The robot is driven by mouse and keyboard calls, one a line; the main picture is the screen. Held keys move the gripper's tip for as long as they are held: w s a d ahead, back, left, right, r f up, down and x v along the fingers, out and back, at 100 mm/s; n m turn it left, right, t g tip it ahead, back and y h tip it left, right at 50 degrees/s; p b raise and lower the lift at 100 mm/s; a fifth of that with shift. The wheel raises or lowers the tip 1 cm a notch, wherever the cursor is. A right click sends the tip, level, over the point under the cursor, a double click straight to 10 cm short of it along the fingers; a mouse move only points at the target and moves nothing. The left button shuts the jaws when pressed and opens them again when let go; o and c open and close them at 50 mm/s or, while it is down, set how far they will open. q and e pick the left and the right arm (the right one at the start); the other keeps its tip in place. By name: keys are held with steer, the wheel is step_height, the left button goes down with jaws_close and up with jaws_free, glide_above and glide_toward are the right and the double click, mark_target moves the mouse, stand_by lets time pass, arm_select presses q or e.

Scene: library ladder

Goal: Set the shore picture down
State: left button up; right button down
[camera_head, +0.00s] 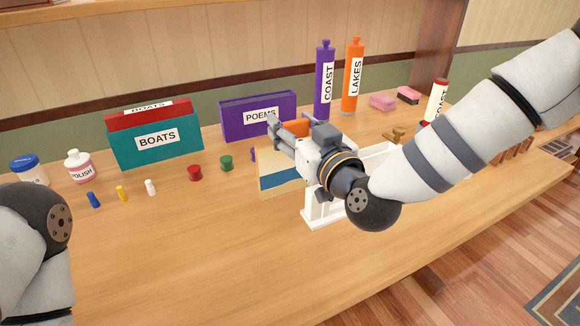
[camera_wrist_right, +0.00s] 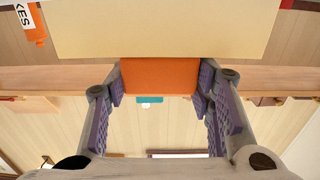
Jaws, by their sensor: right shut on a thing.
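The shore picture (camera_head: 272,183), a small panel with tan, cream and blue bands, is near the middle of the table in the head view, partly hidden by my right gripper (camera_head: 285,128). The right gripper is shut on its orange grip block (camera_wrist_right: 159,77), which sits between the purple finger pads in the wrist view. The picture's plain cream face (camera_wrist_right: 160,30) fills the top there. Its lower edge is close to the tabletop; I cannot tell whether it touches. My left gripper is out of view; only a left arm link shows at lower left.
A white rack (camera_head: 318,217) stands right beside the picture, partly behind my right arm. Behind are a purple POEMS box (camera_head: 233,122), a teal BOATS box (camera_head: 155,152), and COAST (camera_head: 323,95) and LAKES (camera_head: 352,95) tubes. The front-left tabletop (camera_head: 170,250) is clear.

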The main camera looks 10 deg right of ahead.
step_height(320, 180, down, 5)
steer(key=shift+f+b, duration=0.15)
steer(key=shift+b, duration=0.2)
steer(key=shift+r, duration=0.2)
steer(key=c, duration=0.8)
jaws_free()
steer(key=shift+f, duration=0.15)
steer(key=shift+o, duration=0.2)
